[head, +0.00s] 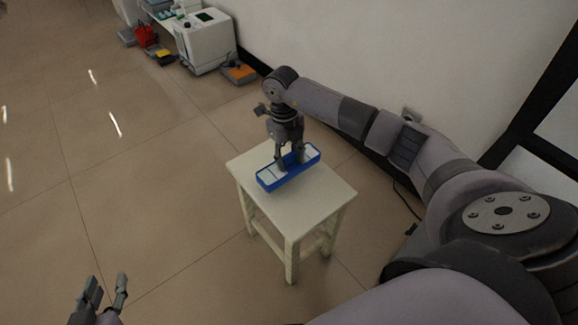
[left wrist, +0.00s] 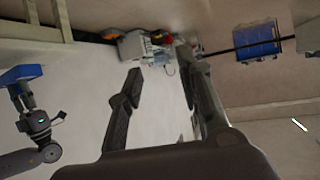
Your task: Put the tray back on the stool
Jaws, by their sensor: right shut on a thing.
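The blue tray (head: 268,180) is at the stool's top in the head view, long and narrow with pale contents or a pale inside. I cannot tell whether it rests on the seat or hangs just above it. The cream stool (head: 313,205) stands upright on the floor. My right gripper (head: 290,165) reaches down from above and is shut on the tray, hiding its middle. My left gripper (head: 106,290) is open and empty at the lower left, well away from the stool. Its spread fingers show in the left wrist view (left wrist: 165,95). The blue tray (left wrist: 20,75) shows at that view's left edge.
A white machine (head: 205,40) stands by the wall, with an orange-topped grey box (head: 239,72) and a red item (head: 145,36) nearby. A wall runs behind the stool. A cable lies on the floor right of the stool. The tiled floor to the left is clear.

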